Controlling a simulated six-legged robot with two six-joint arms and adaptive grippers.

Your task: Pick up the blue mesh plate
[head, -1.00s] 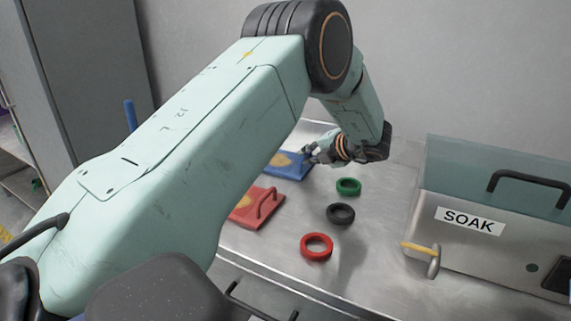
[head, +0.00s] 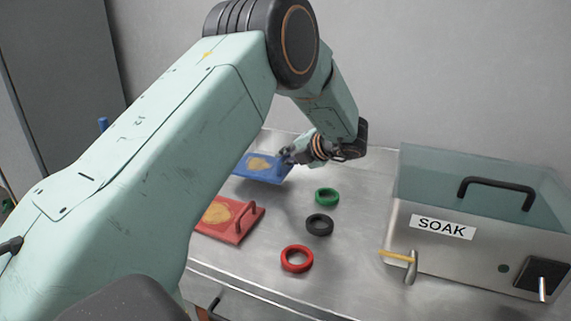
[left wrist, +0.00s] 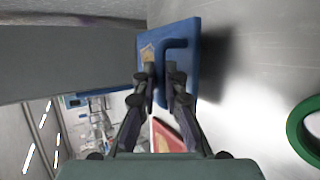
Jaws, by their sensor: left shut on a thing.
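The blue mesh plate (head: 249,176) has a yellowish mesh patch and a blue handle. In the head view it is at the back left of the steel table, partly hidden by my left arm. My left gripper (head: 287,157) is at its right end, shut on the handle. In the left wrist view the fingers (left wrist: 163,82) close around the handle of the blue plate (left wrist: 192,68). A dark shadow beside the plate suggests it is slightly off the table. My right gripper is not in view.
A red mesh plate (head: 241,229) lies in front of the blue one. Green (head: 327,197), black (head: 320,225) and red (head: 297,259) rings lie on the table to the right. A tank marked SOAK (head: 400,232) stands further right. A wall is behind.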

